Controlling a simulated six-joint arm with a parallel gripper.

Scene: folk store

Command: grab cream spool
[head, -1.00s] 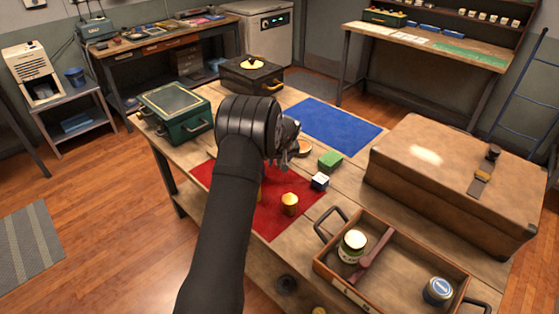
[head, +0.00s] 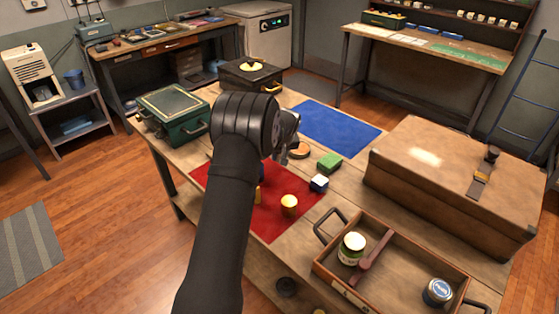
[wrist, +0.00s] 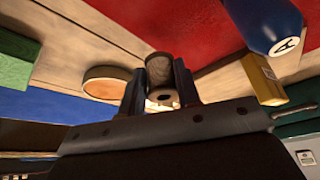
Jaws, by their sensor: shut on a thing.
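A spool (wrist: 160,72) with a grey-brown side and a cream end with a dark hole sits between the two fingers of my gripper (wrist: 160,92) in the wrist view. The fingers are shut on it, one on each side. Behind it are bare planks and the red mat (wrist: 190,25). In the head view my gripper (head: 284,154) is mostly hidden behind my own arm, near the far right edge of the red mat (head: 270,222). I cannot make out the spool there.
A yellow-topped cylinder (head: 289,205) is on the red mat. A tray (head: 335,284) and a big case (head: 440,180) fill the right. The blue mat (head: 335,127) is clear.

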